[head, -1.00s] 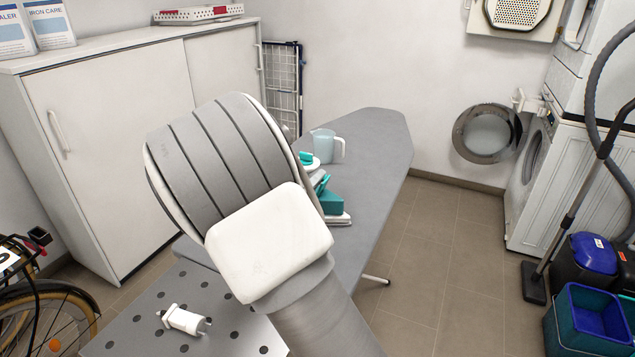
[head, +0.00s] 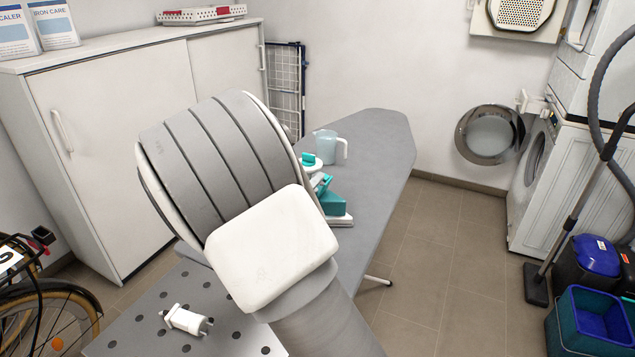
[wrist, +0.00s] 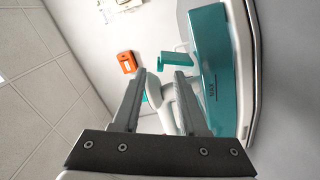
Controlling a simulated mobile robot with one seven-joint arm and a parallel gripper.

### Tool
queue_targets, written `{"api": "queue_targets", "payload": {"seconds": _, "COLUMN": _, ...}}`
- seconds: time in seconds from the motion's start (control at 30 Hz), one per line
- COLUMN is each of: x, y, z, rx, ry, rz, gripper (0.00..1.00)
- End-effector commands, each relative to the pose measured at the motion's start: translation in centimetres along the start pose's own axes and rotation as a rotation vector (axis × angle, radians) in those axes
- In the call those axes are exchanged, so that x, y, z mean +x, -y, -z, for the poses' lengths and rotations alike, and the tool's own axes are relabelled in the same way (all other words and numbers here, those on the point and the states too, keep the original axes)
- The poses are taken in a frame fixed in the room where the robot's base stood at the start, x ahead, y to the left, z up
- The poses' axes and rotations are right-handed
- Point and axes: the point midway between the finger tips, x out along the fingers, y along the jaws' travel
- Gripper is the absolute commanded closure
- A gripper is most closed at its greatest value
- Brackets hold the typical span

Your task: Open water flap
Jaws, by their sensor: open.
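A teal and white steam iron (head: 330,203) stands on the grey ironing board (head: 385,150), partly hidden behind my arm. In the wrist view its teal water tank (wrist: 210,75) fills the right side, with a MAX mark on it. A small teal piece (wrist: 176,62), which looks like the water flap, sticks out left of the tank; I cannot tell its exact position. My gripper (wrist: 159,73) is open in the wrist view. Its fingertips are close to the teal piece in the picture; contact is unclear. A white part of the iron shows between the fingers. In the head view my gripper is hidden.
A clear jug (head: 325,146) stands behind the iron on the board. A white plug-like object (head: 187,320) lies on the perforated grey surface in front. A white cabinet (head: 120,140) is at left. A dryer with an open round door (head: 490,134) is at right.

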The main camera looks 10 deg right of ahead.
Motion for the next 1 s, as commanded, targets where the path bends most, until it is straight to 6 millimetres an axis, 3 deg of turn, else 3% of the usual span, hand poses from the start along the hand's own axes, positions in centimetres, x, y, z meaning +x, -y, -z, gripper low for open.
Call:
{"api": "queue_targets", "payload": {"seconds": 0.3, "x": -8.0, "y": 0.0, "z": 0.2, "rx": 0.0, "ry": -0.005, "rz": 0.003, "gripper": 0.57}}
{"api": "queue_targets", "payload": {"seconds": 0.5, "x": -12.1, "y": -0.1, "z": 0.1, "rx": 0.0, "ry": -0.004, "rz": 0.002, "gripper": 0.57}}
{"api": "queue_targets", "payload": {"seconds": 0.7, "x": -14.3, "y": 0.0, "z": 0.1, "rx": 0.0, "ry": -0.002, "rz": 0.001, "gripper": 0.57}}
{"api": "queue_targets", "payload": {"seconds": 1.0, "x": -14.8, "y": 0.0, "z": 0.0, "rx": 0.0, "ry": 0.0, "rz": -0.001, "gripper": 0.57}}
